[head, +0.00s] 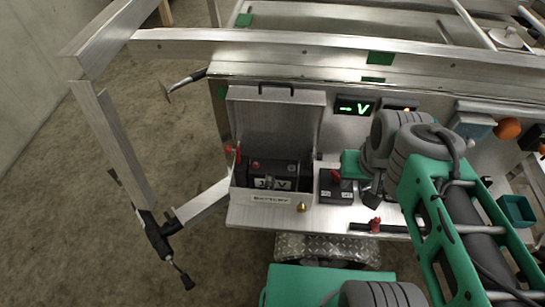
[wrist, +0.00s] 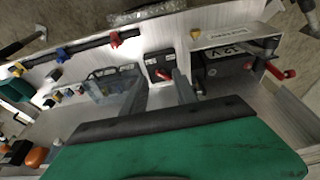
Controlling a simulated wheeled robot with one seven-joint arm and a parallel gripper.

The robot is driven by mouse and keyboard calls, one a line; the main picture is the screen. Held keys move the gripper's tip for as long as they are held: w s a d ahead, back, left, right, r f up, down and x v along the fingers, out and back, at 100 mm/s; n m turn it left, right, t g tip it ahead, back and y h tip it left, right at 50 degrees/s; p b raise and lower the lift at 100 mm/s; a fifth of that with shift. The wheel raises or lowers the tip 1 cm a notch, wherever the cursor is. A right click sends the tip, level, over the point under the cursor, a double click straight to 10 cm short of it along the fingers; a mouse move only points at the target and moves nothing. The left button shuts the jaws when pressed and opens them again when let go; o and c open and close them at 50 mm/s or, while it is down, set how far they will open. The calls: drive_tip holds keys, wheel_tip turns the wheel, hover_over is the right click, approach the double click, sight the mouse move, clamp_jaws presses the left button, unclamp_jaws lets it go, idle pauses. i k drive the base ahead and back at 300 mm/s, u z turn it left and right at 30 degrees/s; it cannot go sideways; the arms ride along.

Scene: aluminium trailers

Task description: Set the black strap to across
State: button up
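A battery box (head: 275,199) stands on the bench with its lid (head: 277,115) raised. Inside is a dark battery (head: 290,172); its 12V label (wrist: 222,50) shows in the wrist view. I cannot single out the black strap with certainty in either view. A dark rod (wrist: 268,46) and a red-tipped part (wrist: 280,73) stand at the battery's right end in the wrist view. My gripper (wrist: 160,80) is open and empty, its two grey fingers apart. In the head view my gripper (head: 371,190) is right of the battery box.
A black bar with coloured clips (wrist: 75,48) runs along the bench edge. A wire basket (wrist: 104,84) lies beside the switch. A green lit display (head: 355,107) is on the back panel. Metal trailer beams (head: 240,36) cross above. Open floor (head: 95,240) lies left.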

sight(270, 181)
drive_tip(key=u, duration=0.95)
drive_tip(key=k, duration=1.25)
drive_tip(key=u, duration=1.55)
drive_tip(key=i, duration=0.85)
drive_tip(key=z, duration=0.65)
drive_tip(key=i, duration=0.55)
drive_tip(key=z, duration=0.7)
